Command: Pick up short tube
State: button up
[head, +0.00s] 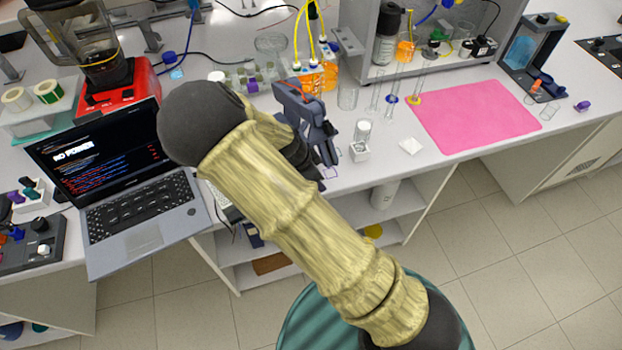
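Several clear glass tubes stand on the white bench right of my gripper in the head view, and I cannot tell for sure which is the short tube. One thin tube (375,97) is plain, one tube (392,88) has a blue ring at its base, and one tube (417,86) has a yellow ring. A short, wider clear vessel (363,131) stands just behind a small white block (359,151). My gripper (328,155) is over the front edge of the bench, left of these and apart from them. Its fingers are seen side-on, so their opening is unclear.
A glass beaker (348,96) and an orange-filled vessel (318,77) stand behind my gripper. A laptop (140,205) and red-based blender (115,92) are at left. A white pyramid-like piece (411,146) is near the front edge.

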jog(key=shift+w+d, duration=0.1)
jog(key=shift+d, duration=0.1)
jog(key=shift+c, duration=0.8)
jog(key=shift+a, duration=0.1)
jog(key=c, duration=0.9)
jog(key=shift+r+b, duration=0.35)
jog(key=shift+r, duration=0.15)
jog(key=s+a, duration=0.1)
jog(key=a, duration=0.1)
jog(key=s+a+b, duration=0.1)
jog(key=a, duration=0.1)
jog(key=s+a, duration=0.1)
jog(key=a, duration=0.1)
jog(key=shift+s+a, duration=0.25)
jog(key=shift+a, duration=0.1)
jog(key=shift+s+a+r, duration=0.1)
jog(key=shift+a+r, duration=0.2)
jog(key=shift+r, duration=0.25)
notch_tip(320, 180, up, 13)
jog(key=shift+d+f+b, duration=0.1)
jog(key=shift+b, duration=0.25)
